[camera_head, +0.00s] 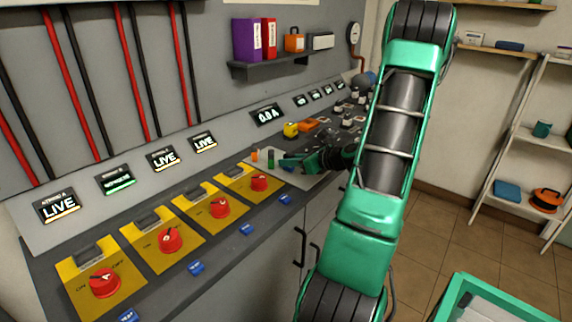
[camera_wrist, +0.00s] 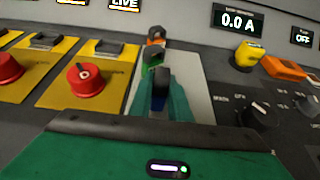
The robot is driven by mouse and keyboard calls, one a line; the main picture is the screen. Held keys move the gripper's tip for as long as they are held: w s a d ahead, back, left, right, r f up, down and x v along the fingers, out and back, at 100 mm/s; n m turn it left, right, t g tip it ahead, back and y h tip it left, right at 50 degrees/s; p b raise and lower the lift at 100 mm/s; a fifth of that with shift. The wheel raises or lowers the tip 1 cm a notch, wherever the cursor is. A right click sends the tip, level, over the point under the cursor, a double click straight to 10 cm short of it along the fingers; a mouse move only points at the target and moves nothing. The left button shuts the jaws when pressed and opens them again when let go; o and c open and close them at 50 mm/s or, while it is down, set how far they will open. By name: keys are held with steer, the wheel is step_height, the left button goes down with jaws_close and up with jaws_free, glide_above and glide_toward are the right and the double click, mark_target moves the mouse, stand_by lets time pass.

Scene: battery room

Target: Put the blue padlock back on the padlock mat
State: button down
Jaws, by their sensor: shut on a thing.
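The padlock mat (camera_head: 303,180) is a light grey plate on the console, right of the last yellow switch plate; it also shows in the wrist view (camera_wrist: 197,88). An orange padlock (camera_head: 255,155) and a green padlock (camera_head: 271,161) stand near its left back part; they line up ahead of my gripper in the wrist view. My gripper (camera_head: 289,163) is over the mat, shut on the blue padlock (camera_wrist: 158,108). The fingers hide most of it, leaving a dark shackle and a little blue visible between them. I cannot tell whether the padlock touches the mat.
Several red rotary switches (camera_head: 221,208) on yellow plates line the console left of the mat. A yellow item (camera_head: 290,129) and an orange item (camera_head: 308,125) lie behind the mat. Black knobs (camera_wrist: 257,115) are to its right. A 0.0 A display (camera_head: 267,114) is behind.

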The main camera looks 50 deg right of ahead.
steer(key=shift+f, duration=0.35)
steer(key=c, duration=1.6)
jaws_free()
steer(key=shift+c, duration=0.2)
steer(key=v, duration=1.2)
steer(key=shift+a, duration=0.1)
